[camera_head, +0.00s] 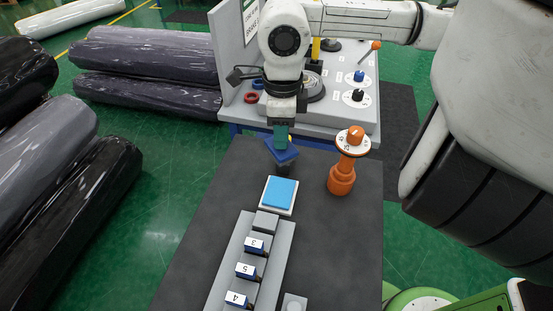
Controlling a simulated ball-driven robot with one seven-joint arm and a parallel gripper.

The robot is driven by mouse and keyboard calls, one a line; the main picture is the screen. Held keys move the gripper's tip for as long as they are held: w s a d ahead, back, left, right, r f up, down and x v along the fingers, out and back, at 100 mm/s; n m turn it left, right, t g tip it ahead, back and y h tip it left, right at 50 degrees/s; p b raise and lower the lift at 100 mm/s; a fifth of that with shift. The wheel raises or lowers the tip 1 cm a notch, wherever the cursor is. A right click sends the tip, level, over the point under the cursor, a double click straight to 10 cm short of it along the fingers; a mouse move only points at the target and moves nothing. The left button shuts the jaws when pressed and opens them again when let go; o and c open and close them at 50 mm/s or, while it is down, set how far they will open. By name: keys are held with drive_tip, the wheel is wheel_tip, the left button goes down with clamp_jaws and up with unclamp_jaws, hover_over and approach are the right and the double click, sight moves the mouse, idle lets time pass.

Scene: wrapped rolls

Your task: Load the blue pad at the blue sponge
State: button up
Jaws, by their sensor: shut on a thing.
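The blue sponge (279,192) is a light-blue square in a shallow white tray on the dark table. My gripper (281,122) points down beyond the sponge and is shut on the blue pad (282,152), a dark-blue piece below a teal upper part. The pad hangs tilted, just up from the sponge in the picture and apart from it. Its underside is hidden. A dark shape shows just below it, and I cannot tell whether it is shadow.
A grey rack (250,262) holds blue blocks with white labels 3, 5 and 4. An orange post (342,178) with a round white disc stands right of the sponge. A grey control bench (345,120) is behind. Wrapped rolls (150,55) lie at left.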

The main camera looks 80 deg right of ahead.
drive_tip(key=shift+w+f+b, duration=0.2)
drive_tip(key=shift+f+b, duration=0.55)
drive_tip(key=shift+f, duration=0.25)
drive_tip(key=shift+s+f+b, duration=0.1)
drive_tip(key=shift+f+b, duration=4.5)
drive_tip(key=shift+f, duration=1.8)
drive_tip(key=shift+f+b, duration=0.65)
drive_tip(key=shift+b, duration=0.6)
wheel_tip(320, 180, up, 7)
drive_tip(key=p, duration=0.2)
drive_tip(key=shift+r, duration=0.15)
